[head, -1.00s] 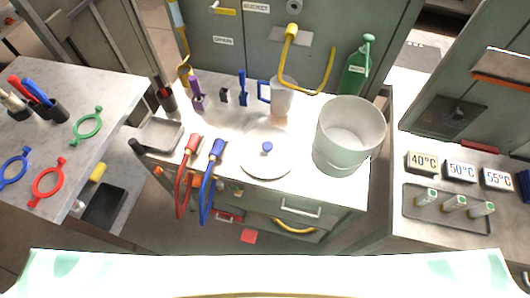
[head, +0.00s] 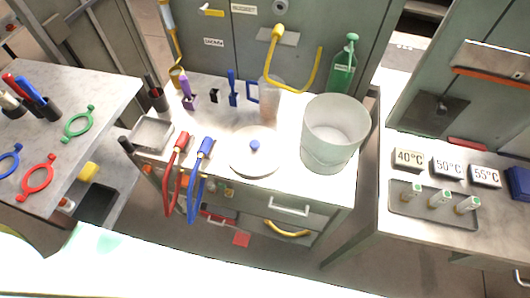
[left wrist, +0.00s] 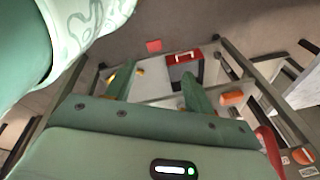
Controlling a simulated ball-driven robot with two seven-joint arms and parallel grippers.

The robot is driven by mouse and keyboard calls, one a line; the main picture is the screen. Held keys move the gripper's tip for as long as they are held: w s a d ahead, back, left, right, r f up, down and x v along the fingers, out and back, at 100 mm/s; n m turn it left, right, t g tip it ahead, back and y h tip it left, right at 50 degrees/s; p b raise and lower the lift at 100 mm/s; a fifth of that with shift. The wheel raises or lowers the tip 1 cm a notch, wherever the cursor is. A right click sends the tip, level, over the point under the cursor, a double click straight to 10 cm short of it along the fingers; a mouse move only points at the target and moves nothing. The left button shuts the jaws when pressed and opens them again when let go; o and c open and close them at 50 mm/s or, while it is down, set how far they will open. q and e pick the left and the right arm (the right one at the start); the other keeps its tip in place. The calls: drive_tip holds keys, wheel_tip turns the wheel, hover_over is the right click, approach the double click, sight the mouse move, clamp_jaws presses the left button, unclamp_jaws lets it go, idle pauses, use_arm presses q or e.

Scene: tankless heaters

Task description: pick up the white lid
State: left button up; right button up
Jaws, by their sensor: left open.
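The white lid (head: 254,152), round with a blue knob (head: 255,145), lies flat on the white top of the middle cabinet, left of a large pale bucket (head: 333,134). The lid does not show in the left wrist view. My left gripper (left wrist: 157,72) shows only in the left wrist view, with its two green fingers apart and nothing between them. It faces a lower area with the floor and a red item (left wrist: 181,57). My right gripper is in neither view.
Red-handled (head: 182,140) and blue-handled (head: 205,147) tools hang over the cabinet's front edge left of the lid. A grey tray (head: 152,133) sits further left. A clear jug (head: 271,100) stands behind. Side counters flank the cabinet, with a gap on the right.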

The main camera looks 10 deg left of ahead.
sight(252, 146)
use_arm(q)
drive_tip(key=w+r+m+t+y+b, duration=0.15)
drive_tip(key=w+r+m+t, duration=0.3)
drive_tip(key=w+r, duration=0.75)
drive_tip(key=w+r+m+t+y+b, duration=0.15)
drive_tip(key=w+r+m+t, duration=0.55)
drive_tip(key=r, duration=1)
drive_tip(key=w+d+f+m+h+b, duration=0.1)
drive_tip(key=w+d+f+m+h, duration=0.1)
drive_tip(key=w+m, duration=0.3)
drive_tip(key=w+d+f+m+g+h+b, duration=0.1)
drive_tip(key=w+d+f+m+h, duration=0.2)
drive_tip(key=m, duration=0.8)
drive_tip(key=w+d+f+m+h, duration=0.2)
drive_tip(key=w+d+m+h, duration=0.1)
drive_tip(key=w+m, duration=0.4)
drive_tip(key=shift+w+f+m+g+h+b, duration=0.25)
drive_tip(key=shift+m+g+h+b, duration=0.15)
drive_tip(key=shift+h, duration=0.2)
drive_tip(key=b+x, duration=0.2)
drive_tip(key=x, duration=0.3)
drive_tip(key=shift+f, duration=0.15)
drive_tip(key=shift+c, duration=0.5)
drive_tip(key=c, duration=1)
